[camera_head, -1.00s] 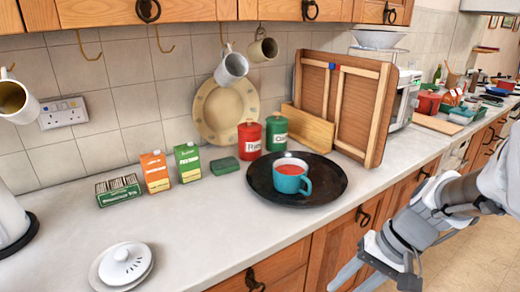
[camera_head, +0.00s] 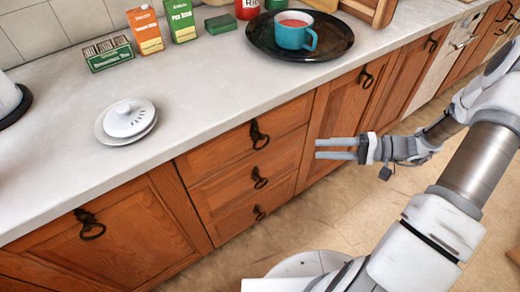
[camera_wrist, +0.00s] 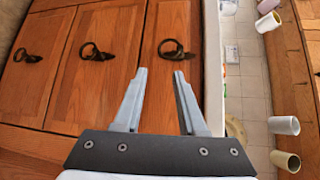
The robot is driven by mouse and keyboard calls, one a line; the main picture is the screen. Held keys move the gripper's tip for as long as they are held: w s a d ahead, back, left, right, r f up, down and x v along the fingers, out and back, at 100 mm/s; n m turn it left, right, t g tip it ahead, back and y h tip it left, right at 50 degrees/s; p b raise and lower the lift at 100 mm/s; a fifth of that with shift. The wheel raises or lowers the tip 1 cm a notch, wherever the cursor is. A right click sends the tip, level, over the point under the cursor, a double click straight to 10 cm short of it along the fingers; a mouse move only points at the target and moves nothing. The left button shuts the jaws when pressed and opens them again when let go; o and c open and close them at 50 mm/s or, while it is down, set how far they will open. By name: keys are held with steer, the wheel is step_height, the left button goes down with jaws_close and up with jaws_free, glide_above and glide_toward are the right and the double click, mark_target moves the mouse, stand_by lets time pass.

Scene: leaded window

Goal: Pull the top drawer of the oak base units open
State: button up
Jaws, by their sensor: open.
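The top drawer (camera_head: 222,150) of the oak base units is shut, just under the worktop. Its dark ring handle (camera_head: 258,135) hangs on the front. In the wrist view, which is turned sideways, the top drawer (camera_wrist: 176,20) is nearest the worktop, and its handle (camera_wrist: 173,48) lies just beyond the fingertips. My gripper (camera_head: 318,148) is open and empty, to the right of the drawers in the head view, fingers pointing left. In the wrist view my gripper (camera_wrist: 161,71) points at the top drawer, with the handle roughly in line with the gap and apart from the fingers.
Two lower drawers (camera_head: 230,185) (camera_head: 238,215) are shut below. A cupboard door (camera_head: 110,235) is at left and another (camera_head: 335,115) at right. Floor in front is clear.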

mark_target(264, 147)
steer(key=x, duration=0.5)
steer(key=b+x, duration=0.1)
steer(key=x, duration=0.5)
steer(key=b+x, duration=0.1)
steer(key=x, duration=0.5)
steer(key=shift+w+a+f, duration=0.1)
steer(key=shift+w+a, duration=0.05)
steer(key=shift+w, duration=0.2)
jaws_close()
stand_by(0.7)
